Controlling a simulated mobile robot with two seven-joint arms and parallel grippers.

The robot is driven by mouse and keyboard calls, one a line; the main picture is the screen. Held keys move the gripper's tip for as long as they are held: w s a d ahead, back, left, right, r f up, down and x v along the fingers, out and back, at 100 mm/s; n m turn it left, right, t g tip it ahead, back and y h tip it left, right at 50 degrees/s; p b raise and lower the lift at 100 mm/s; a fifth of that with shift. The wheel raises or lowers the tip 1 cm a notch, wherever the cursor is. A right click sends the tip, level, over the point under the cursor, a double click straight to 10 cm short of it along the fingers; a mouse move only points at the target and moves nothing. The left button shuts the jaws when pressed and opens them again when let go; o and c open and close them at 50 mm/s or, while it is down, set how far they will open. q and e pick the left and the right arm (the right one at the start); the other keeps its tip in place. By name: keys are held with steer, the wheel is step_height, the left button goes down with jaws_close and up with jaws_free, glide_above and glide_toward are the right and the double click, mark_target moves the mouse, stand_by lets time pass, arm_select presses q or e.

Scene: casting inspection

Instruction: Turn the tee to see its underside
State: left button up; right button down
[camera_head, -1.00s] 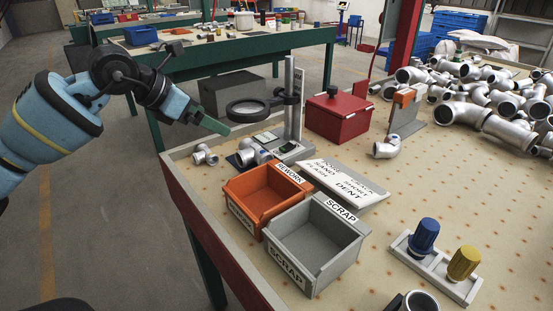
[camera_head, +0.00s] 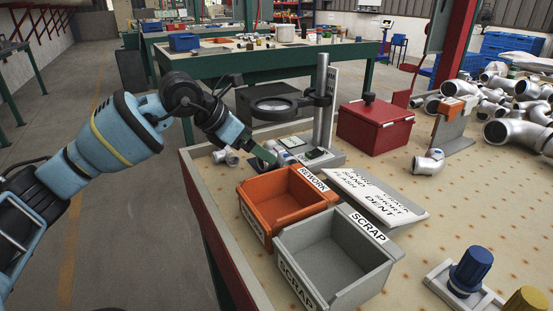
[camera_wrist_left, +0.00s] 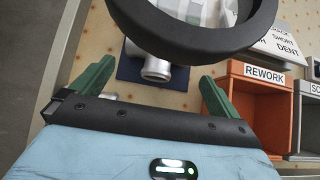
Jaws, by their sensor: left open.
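A silver pipe tee (camera_wrist_left: 157,68) lies on a dark blue pad (camera_wrist_left: 128,70) under the magnifier ring (camera_wrist_left: 205,32). The ring hides part of it in the left wrist view. In the head view my left gripper (camera_head: 264,153) partly covers the tee (camera_head: 284,158) beside the magnifier stand. My left gripper's green fingers (camera_wrist_left: 155,86) are spread apart, with the tee's near end just ahead between them and nothing held. My right gripper is in neither current view.
An orange rework bin (camera_head: 270,211) and grey scrap bin (camera_head: 296,239) stand in front of the magnifier (camera_head: 273,105). Other fittings (camera_head: 227,157) lie left of my gripper. A red box (camera_head: 375,128) and an elbow (camera_head: 428,162) are to the right.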

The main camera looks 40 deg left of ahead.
mark_target(272, 151)
arm_select(q)
steer(key=shift+w+r+b+x, duration=0.15)
steer(key=shift+b+x, duration=0.1)
steer(key=shift+x, duration=1.05)
steer(key=shift+w+r+b+x, duration=0.15)
steer(key=shift+b+x, duration=0.1)
steer(key=shift+x, duration=1)
steer(key=shift+c, duration=0.4)
steer(key=c, duration=1)
steer(key=shift+r, duration=0.15)
steer(key=shift+r, duration=0.1)
